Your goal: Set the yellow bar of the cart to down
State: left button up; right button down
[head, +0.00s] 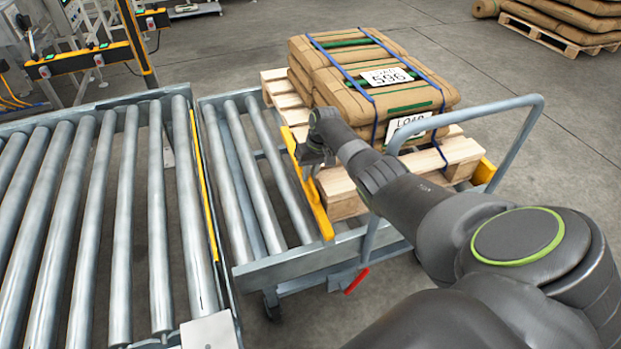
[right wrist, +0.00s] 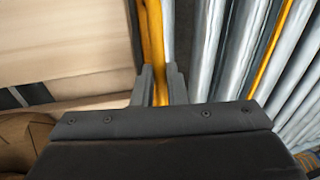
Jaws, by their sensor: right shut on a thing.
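The yellow bar (head: 318,208) of the cart (head: 300,262) runs along the pallet's left side, between the wooden pallet (head: 342,193) and the cart's bare rollers. Its upright-looking plate stands at the pallet's edge; I cannot tell its exact setting. My right gripper (head: 309,160) is at the bar's middle, reaching across the pallet corner. In the right wrist view the two fingers (right wrist: 161,88) are shut on the yellow bar (right wrist: 152,40), one on each side. The gripper hides part of the bar. My left gripper is out of view.
Strapped brown sacks (head: 370,75) lie on the pallet. A grey push handle (head: 480,108) and a red-tipped lever (head: 357,281) are close to my right arm. A roller conveyor (head: 110,220) with a yellow edge strip stands left of the cart. Open floor lies behind.

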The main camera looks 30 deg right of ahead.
jog(key=shift+w+f+g+b, duration=0.4)
jog(key=shift+f+b, duration=0.25)
jog(key=shift+b, duration=0.2)
jog(key=c, duration=1.5)
grip_release()
jog(key=shift+o, duration=0.2)
jog(key=shift+d+r, duration=0.1)
jog(key=shift+r, duration=0.05)
